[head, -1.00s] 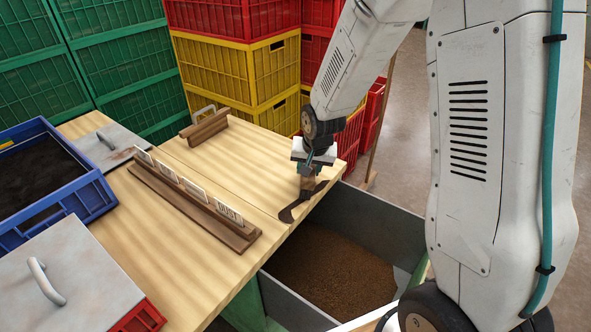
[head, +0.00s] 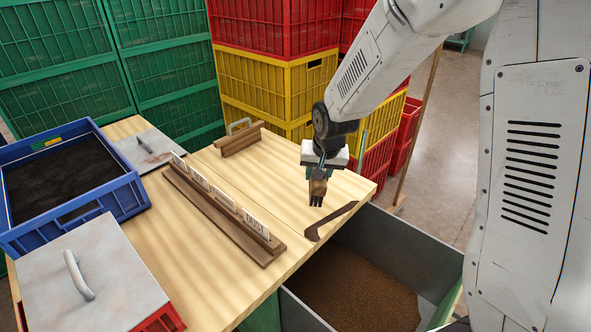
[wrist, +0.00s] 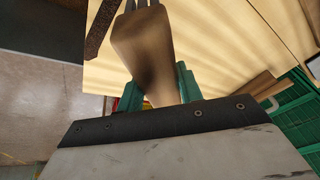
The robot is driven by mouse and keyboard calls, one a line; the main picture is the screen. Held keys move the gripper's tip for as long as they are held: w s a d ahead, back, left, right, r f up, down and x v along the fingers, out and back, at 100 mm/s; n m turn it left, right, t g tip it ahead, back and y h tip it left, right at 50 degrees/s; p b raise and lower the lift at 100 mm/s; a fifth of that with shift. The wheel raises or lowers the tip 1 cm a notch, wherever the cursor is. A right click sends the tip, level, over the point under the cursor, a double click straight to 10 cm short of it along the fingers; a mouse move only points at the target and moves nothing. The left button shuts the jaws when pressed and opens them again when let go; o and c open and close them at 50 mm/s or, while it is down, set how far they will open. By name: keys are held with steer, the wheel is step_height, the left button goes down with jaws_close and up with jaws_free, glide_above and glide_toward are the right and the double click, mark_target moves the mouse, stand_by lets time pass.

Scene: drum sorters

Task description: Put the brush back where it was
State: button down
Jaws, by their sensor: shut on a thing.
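My gripper (head: 318,182) is shut on a brown wooden piece, taken as the brush (head: 317,187), which points down above the table (head: 280,165). In the wrist view the brush (wrist: 143,50) is a tapered wooden body between green fingers, with several dark, prong-like tufts at its far end. A dark brown hooked shape (head: 330,221) lies on the table near its right edge, just below and right of the brush. It shows grainy in the wrist view (wrist: 100,30). I cannot tell whether it is a mark or a thing.
A wooden rail (head: 215,217) with several label cards, one reading DUST, stands left of my gripper. A smaller wooden block with a handle (head: 238,138) is behind. A grey bin of brown grains (head: 360,290) lies below the right edge. A blue crate (head: 125,195) stands left.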

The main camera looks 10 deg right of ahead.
steer(key=w+a+n, duration=0.4)
steer(key=a, duration=0.2)
steer(key=shift+n, duration=0.7)
steer(key=shift+w+a+f, duration=0.3)
steer(key=shift+w+f, duration=0.5)
steer(key=shift+w, duration=1.85)
steer(key=shift+w+a+f, duration=0.35)
steer(key=shift+w+f, duration=0.4)
steer(key=shift+w, duration=1.85)
steer(key=shift+w+a+f, duration=0.3)
steer(key=shift+w+f, duration=0.5)
steer(key=shift+w, duration=1.85)
steer(key=c, duration=0.9)
jaws_free()
steer(key=shift+f, duration=0.15)
